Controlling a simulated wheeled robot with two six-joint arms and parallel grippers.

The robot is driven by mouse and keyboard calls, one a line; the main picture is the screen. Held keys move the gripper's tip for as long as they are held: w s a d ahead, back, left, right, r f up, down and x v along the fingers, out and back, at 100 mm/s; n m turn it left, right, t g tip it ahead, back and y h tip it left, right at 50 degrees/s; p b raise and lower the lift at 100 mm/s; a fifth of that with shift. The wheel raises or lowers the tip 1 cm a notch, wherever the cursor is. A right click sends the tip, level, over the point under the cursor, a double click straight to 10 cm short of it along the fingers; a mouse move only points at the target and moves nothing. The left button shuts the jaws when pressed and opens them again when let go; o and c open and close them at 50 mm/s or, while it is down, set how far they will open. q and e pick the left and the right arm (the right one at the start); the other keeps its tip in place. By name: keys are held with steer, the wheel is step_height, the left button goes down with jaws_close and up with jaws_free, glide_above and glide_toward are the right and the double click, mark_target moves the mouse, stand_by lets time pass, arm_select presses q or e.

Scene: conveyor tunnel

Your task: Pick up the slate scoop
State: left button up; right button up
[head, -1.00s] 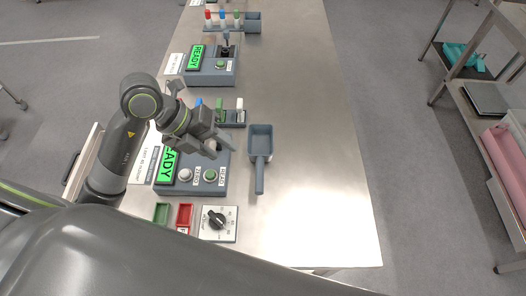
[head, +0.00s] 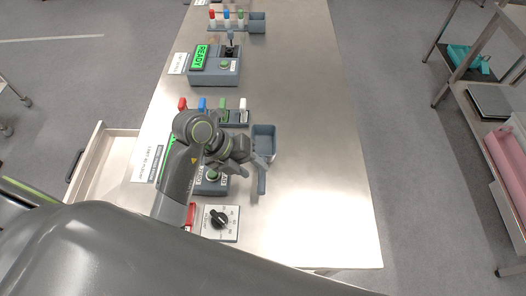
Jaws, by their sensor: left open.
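The slate scoop (head: 264,133) lies on the steel bench in the head view, its square pan away from me and its handle pointing toward me. My left gripper (head: 264,161) is open at the near end of the pan, where the handle begins. Its fingers cover part of the handle's top. I cannot tell whether they touch the scoop. My right gripper is not in view.
A rack of coloured vials (head: 222,117) stands left of the scoop. A console with a green screen, partly behind my arm, and a dial box (head: 220,222) are nearer. Another READY console (head: 214,66) stands farther back. The bench (head: 320,180) is clear on the right.

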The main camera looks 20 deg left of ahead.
mark_target(260, 172)
arm_select(q)
steer(key=shift+p+x, duration=0.65)
steer(key=shift+x, duration=1.9)
steer(key=shift+w, duration=0.15)
jaws_close()
